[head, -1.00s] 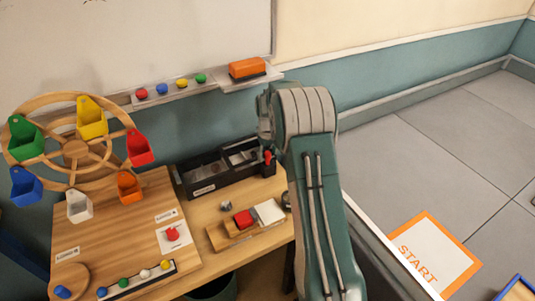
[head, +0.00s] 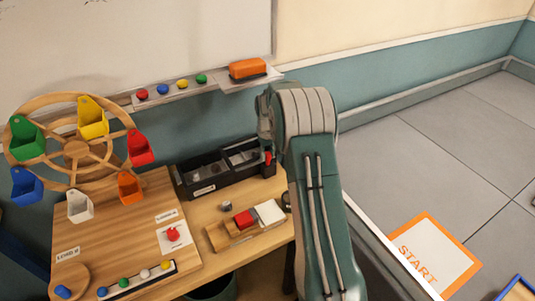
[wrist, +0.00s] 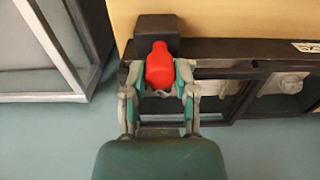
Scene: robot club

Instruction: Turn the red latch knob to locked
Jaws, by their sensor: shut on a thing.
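The red latch knob (wrist: 160,62) stands out from a dark block (wrist: 157,27) at one end of a black box (wrist: 225,52), in the wrist view. My gripper (wrist: 159,78) has one finger on each side of the knob and is shut on it. In the head view the same red knob (head: 267,158) shows small at the right end of the black box (head: 203,190), beside my arm. The gripper itself is hidden there behind the arm. No locked or unlocked marking is readable.
A wooden piece with red and white blocks (head: 268,211) lies in front of the box.

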